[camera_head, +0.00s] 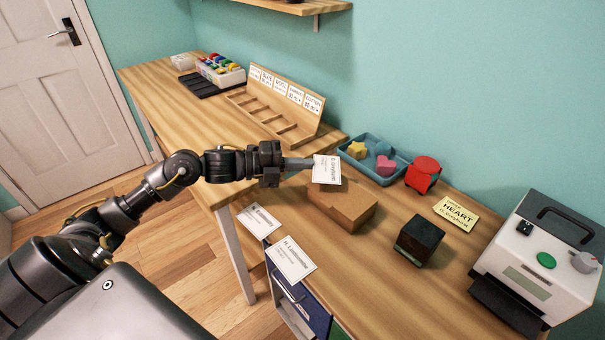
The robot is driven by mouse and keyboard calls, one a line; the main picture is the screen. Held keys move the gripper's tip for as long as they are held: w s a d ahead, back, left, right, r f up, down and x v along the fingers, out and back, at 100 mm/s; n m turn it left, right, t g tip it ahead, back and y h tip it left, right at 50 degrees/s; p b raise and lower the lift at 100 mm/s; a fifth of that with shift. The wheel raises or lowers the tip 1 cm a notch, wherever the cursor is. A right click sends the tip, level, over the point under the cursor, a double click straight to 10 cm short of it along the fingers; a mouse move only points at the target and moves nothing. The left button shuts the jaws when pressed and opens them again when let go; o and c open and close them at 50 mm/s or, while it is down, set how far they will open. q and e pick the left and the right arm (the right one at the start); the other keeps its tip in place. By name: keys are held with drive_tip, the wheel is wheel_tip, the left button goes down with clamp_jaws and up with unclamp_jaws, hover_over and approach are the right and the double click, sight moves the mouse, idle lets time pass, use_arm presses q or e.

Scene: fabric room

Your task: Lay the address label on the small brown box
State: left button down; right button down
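The small brown box (347,206) lies on the wooden table, right of the middle of the head view. My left gripper (306,164) reaches in from the left with its fingers shut on a white address label (326,169) with dark print. The label shows over the back left part of the box and hides some of its top. It looks held above the box, but any contact is hard to tell. My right gripper is out of view.
Two more white labels, one (258,221) behind the other (290,260), lie at the table's front edge. Near the box are a blue tray (400,178) of shapes, a red object (422,174), a black block (418,241), a yellow card (456,213) and a white machine (540,262).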

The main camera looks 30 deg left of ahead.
use_arm(q)
drive_tip(key=shift+f, duration=1.6)
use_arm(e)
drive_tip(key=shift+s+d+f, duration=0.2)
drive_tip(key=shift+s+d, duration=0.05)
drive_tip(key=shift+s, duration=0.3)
use_arm(q)
drive_tip(key=c, duration=2.1)
unclamp_jaws()
drive_tip(key=o, duration=0.3)
drive_tip(key=shift+o, duration=0.2)
